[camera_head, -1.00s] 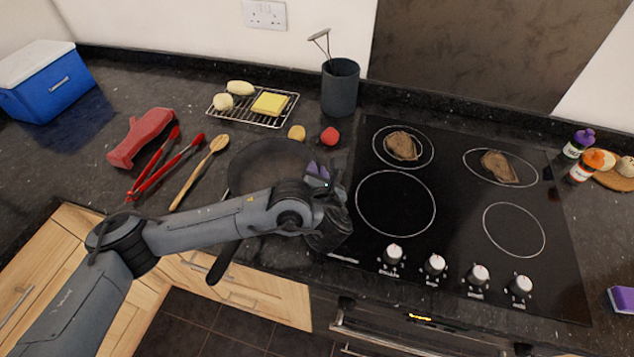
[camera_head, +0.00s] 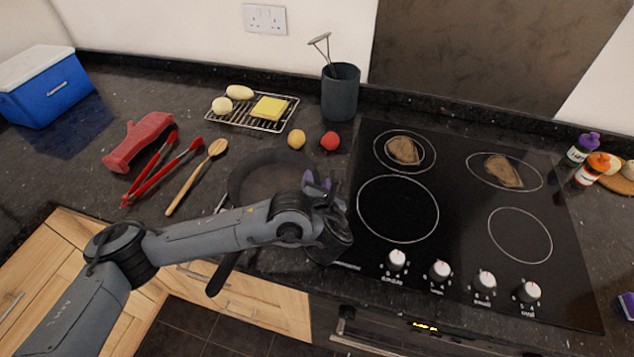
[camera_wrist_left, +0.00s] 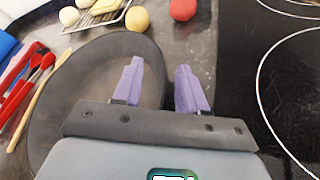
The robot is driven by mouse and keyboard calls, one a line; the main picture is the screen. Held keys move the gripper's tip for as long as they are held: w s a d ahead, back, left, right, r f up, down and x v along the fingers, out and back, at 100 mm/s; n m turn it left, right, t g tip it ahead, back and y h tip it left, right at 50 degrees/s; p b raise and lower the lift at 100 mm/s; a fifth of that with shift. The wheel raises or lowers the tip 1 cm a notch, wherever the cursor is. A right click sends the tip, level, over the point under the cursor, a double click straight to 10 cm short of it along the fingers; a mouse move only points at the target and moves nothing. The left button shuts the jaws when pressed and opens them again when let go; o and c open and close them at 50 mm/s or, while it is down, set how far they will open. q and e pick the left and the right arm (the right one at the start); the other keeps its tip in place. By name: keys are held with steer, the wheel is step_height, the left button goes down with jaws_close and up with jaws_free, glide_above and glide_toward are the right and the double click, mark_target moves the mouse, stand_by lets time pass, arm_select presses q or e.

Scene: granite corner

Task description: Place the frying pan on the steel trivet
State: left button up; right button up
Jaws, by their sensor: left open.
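The dark frying pan (camera_head: 262,178) lies on the counter left of the hob, partly hidden behind my left arm. Its black handle (camera_head: 222,276) points to the front edge. In the left wrist view the pan (camera_wrist_left: 88,95) fills the left half. My right gripper is out of view.
The black hob (camera_head: 450,215) is at right, with brown pieces on its back rings.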

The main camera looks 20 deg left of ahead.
arm_select(q)
steer(key=shift+r, duration=0.1)
steer(key=shift+s+d+r+p, duration=0.15)
steer(key=shift+s+r+p, duration=0.15)
steer(key=shift+p, duration=0.35)
steer(key=p+v, duration=0.9)
steer(key=v, duration=0.1)
steer(key=shift+s+f, duration=0.1)
steer(key=shift+s+d+p, duration=0.2)
steer(key=shift+s+p, duration=0.15)
steer(key=shift+s, duration=0.2)
